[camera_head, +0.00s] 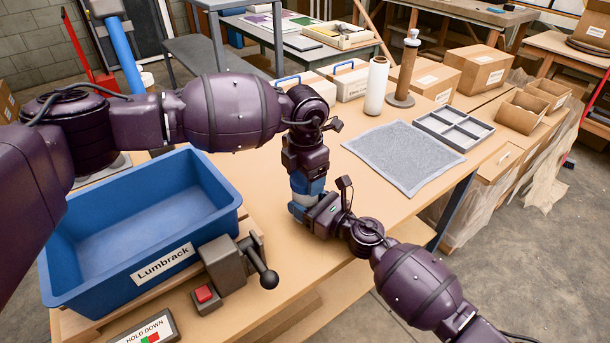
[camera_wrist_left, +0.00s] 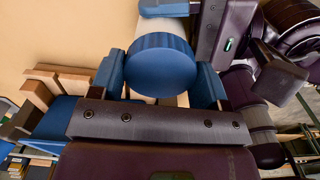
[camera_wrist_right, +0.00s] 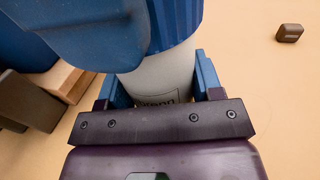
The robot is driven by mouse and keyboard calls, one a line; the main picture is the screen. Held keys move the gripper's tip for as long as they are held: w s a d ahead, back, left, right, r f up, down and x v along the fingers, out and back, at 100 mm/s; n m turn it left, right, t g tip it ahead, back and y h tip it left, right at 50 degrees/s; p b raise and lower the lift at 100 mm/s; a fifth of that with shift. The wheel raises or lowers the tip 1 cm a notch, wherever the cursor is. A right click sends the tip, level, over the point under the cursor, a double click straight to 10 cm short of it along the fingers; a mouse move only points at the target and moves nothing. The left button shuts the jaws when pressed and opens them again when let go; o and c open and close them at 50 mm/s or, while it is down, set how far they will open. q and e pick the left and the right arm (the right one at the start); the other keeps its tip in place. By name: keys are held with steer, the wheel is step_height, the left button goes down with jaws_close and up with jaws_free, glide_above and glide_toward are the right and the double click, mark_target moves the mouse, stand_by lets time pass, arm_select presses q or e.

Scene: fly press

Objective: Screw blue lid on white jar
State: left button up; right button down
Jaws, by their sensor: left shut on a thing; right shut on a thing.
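The blue ribbed lid (camera_wrist_left: 160,65) is between the blue fingers of my left gripper (camera_wrist_left: 163,80), which is shut on it. The white jar (camera_wrist_right: 160,82) stands directly below the lid, and my right gripper (camera_wrist_right: 153,88) is shut around its body. In the right wrist view the blue lid (camera_wrist_right: 180,22) sits over the jar's top, partly hidden by a left finger; whether its thread is engaged cannot be seen. In the head view my left gripper (camera_head: 305,183) is above my right gripper (camera_head: 318,212), with lid and jar mostly hidden.
A blue bin (camera_head: 140,225) marked Lumbrack and a grey lever device (camera_head: 225,275) are at the left. A small brown block (camera_wrist_right: 289,33) is on the table.

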arm_select(q)
steer(key=o, duration=1.1)
step_height(320, 180, up, 12)
arm_select(e)
steer(key=shift+c, duration=0.9)
jaws_free()
steer(key=shift+s, duration=0.1)
arm_select(q)
steer(key=shift+f, duration=0.25)
arm_select(e)
steer(key=v, duration=1)
steer(key=shift+s+d, duration=0.2)
steer(key=shift+d, duration=0.1)
